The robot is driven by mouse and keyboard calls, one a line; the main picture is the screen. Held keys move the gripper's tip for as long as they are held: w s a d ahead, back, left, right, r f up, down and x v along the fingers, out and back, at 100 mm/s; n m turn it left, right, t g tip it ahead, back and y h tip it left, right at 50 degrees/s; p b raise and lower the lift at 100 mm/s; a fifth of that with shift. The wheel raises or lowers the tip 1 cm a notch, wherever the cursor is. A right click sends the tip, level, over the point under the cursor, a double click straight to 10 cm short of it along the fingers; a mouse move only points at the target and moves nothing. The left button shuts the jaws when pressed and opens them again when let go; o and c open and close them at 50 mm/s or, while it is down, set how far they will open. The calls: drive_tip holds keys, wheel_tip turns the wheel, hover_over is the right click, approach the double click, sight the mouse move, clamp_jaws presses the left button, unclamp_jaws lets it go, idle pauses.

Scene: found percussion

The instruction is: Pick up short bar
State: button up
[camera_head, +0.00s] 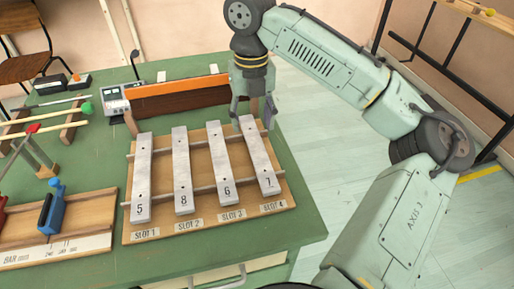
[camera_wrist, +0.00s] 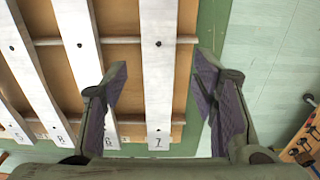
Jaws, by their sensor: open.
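Several pale metal bars lie side by side on a wooden rack (camera_head: 207,228) with slot labels. The bar marked 7 (camera_head: 258,160), at slot 4 on the right, looks the shortest. It also shows in the wrist view (camera_wrist: 158,85), running between my finger pads in the picture. The bars marked 6 (camera_head: 225,165), 8 (camera_head: 182,175) and 5 (camera_head: 141,180) lie to its left. My gripper (camera_head: 252,112) is open and empty over the far end of bar 7. It also shows in the wrist view (camera_wrist: 162,72). I cannot tell its exact height above the bar.
A long wooden box with an orange edge (camera_head: 178,88) stands just behind the rack. A blue clamp (camera_head: 52,207) on a wooden base and mallets (camera_head: 85,108) are at the left. The green table (camera_head: 300,215) ends just right of the rack, with open floor beyond.

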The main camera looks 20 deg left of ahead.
sight(252, 134)
drive_tip(key=shift+f, duration=1.5)
drive_tip(key=shift+a, duration=0.1)
drive_tip(key=shift+c, duration=0.3)
clamp_jaws()
